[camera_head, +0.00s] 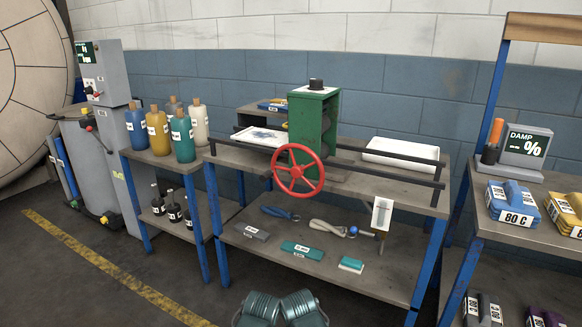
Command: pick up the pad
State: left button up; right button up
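No item is clearly marked as the pad, and I cannot tell which one it is. On the lower shelf of the middle bench, a small teal-and-white block (351,265) lies at the right. A flat teal labelled block (302,250) lies left of it, and a grey labelled block (251,232) lies further left. All three rest on the shelf with nothing on top of them.
The bench (226,157) carries a green press (313,118) with a red handwheel (298,171) and a white tray (401,154). Dark rails cross above the lower shelf. Bottles (157,131) stand left. Two ribbed grey-green objects (302,307) show at the bottom edge.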

aim_at(349, 264)
jog(key=i+j+z, duration=0.1)
jog(key=z, duration=0.4)
jog(key=i+j+z, duration=0.15)
jog(key=j, duration=0.2)
jog(key=i+j+z, duration=0.2)
jog(key=j, duration=0.15)
jog(key=j+z, duration=0.15)
jog(key=j, duration=0.25)
jog(key=i+j, duration=0.1)
jog(key=j, duration=0.3)
jog(key=i+j, duration=0.15)
jog(key=j, duration=0.25)
jog(key=i+j, duration=0.1)
jog(key=j, duration=0.25)
jog(key=i+j+z, duration=0.1)
jog(key=j, duration=0.3)
jog(key=i+j, duration=0.15)
jog(key=j, duration=0.25)
jog(key=i+j, duration=0.1)
jog(key=j, duration=0.3)
jog(key=i+l, duration=0.35)
jog(key=l+z, duration=0.05)
jog(key=l, duration=0.1)
